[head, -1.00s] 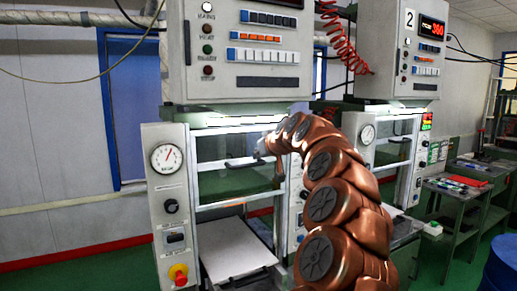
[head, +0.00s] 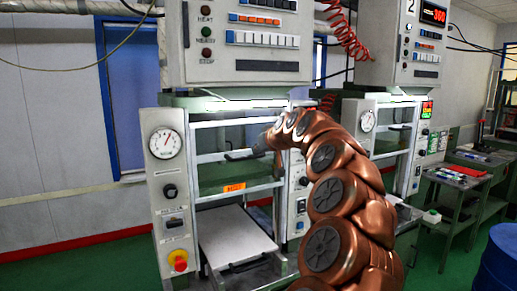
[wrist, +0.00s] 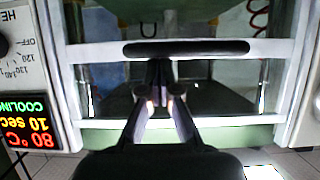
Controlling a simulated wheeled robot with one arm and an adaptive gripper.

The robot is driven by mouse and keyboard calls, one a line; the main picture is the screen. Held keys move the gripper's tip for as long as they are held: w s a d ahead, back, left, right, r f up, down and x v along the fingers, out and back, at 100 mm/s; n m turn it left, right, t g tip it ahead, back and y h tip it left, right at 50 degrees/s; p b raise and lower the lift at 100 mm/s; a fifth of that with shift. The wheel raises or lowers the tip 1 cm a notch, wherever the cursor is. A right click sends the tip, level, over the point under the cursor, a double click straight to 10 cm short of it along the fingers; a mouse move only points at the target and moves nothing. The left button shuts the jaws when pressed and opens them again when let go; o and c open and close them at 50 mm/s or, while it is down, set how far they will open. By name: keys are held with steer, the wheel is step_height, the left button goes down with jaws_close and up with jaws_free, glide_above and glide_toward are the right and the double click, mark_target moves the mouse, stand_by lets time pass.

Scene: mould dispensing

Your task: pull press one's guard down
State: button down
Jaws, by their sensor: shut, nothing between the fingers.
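Press one's guard is a clear panel in a pale metal frame (head: 208,158), at the front of the nearer press in the head view. Its black bar handle (head: 240,155) runs across the frame and also shows in the wrist view (wrist: 205,48). The guard spans the upper part of the press opening, with open space below it. My gripper (head: 262,149) is at the right end of the handle in the head view. In the wrist view its fingers (wrist: 158,66) are closed together at the handle's edge, not around it. I cannot tell whether they touch it.
Below the guard a pale plate (head: 235,240) sticks out of the press. A gauge (head: 166,144) and a red stop button (head: 179,260) are on the left column. A second press (head: 393,140) stands to the right, and a blue drum (head: 503,258) is at the far right.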

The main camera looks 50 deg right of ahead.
step_height(320, 180, down, 24)
steer(key=b, duration=1.7)
steer(key=shift+f+b, duration=0.25)
steer(key=shift+b, duration=0.15)
steer(key=shift+a+f, duration=0.1)
steer(key=shift+f, duration=0.15)
step_height(320, 180, up, 5)
steer(key=p, duration=0.2)
steer(key=b+v, duration=0.2)
steer(key=v, duration=0.7)
steer(key=shift+r, duration=0.3)
